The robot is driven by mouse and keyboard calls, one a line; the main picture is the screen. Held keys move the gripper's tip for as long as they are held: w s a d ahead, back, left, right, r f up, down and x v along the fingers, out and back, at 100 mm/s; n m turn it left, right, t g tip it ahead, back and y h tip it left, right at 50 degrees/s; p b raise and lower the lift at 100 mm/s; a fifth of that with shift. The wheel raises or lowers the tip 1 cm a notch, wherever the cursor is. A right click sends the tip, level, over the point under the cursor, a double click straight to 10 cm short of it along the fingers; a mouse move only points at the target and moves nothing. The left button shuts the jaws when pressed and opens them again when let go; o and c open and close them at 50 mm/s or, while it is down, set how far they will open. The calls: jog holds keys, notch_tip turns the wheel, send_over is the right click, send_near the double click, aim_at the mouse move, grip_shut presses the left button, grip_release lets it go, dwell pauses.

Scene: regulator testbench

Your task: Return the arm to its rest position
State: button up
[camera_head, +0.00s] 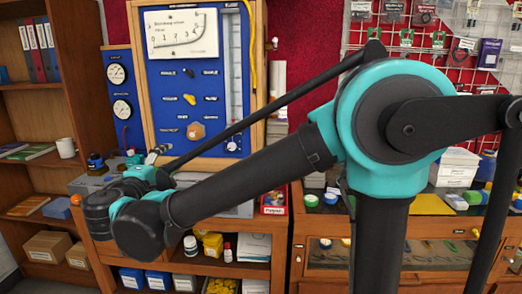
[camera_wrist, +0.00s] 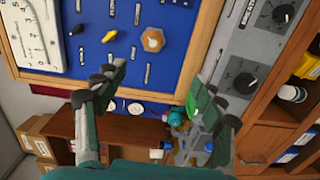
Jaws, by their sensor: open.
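My arm stretches from the large teal and black joint at the right of the head view down to the left, in front of the bench. In the wrist view my gripper (camera_wrist: 161,84) is open, its two dark fingers spread wide with nothing between them. The blue regulator panel (camera_head: 213,68) stands behind the arm in a wooden frame. It also fills the upper left of the wrist view (camera_wrist: 88,14), with a tan hexagonal knob (camera_wrist: 153,40) beyond the fingertips. In the head view the fingers are too small to make out clearly.
A grey box with black dials (camera_wrist: 243,83) is at the right of the wrist view. A wooden shelf (camera_head: 34,86) with binders stands at the left of the head view. Bottles and boxes fill the bench's lower shelves.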

jog(key=w+d+f+m+g+h, duration=0.1)
jog(key=w+d+f+m+g, duration=0.15)
jog(key=d+f, duration=0.5)
jog(key=w+d+f+m+g+h, duration=0.1)
jog(key=w+d+f+m+g, duration=0.2)
jog(key=d, duration=0.8)
jog(key=w+d+f+m+g+h, duration=0.1)
jog(key=w+d+f+g, duration=0.1)
jog(key=d+f, duration=0.6)
jog(key=s+d+f+m+g+y, duration=0.4)
jog(key=s+d+f+m, duration=0.6)
jog(key=s+d+f, duration=0.5)
jog(key=d+g, duration=0.2)
jog(key=d, duration=0.1)
jog(key=shift+s+d+y, duration=0.2)
jog(key=shift+d+y, duration=0.1)
jog(key=shift+y, duration=0.1)
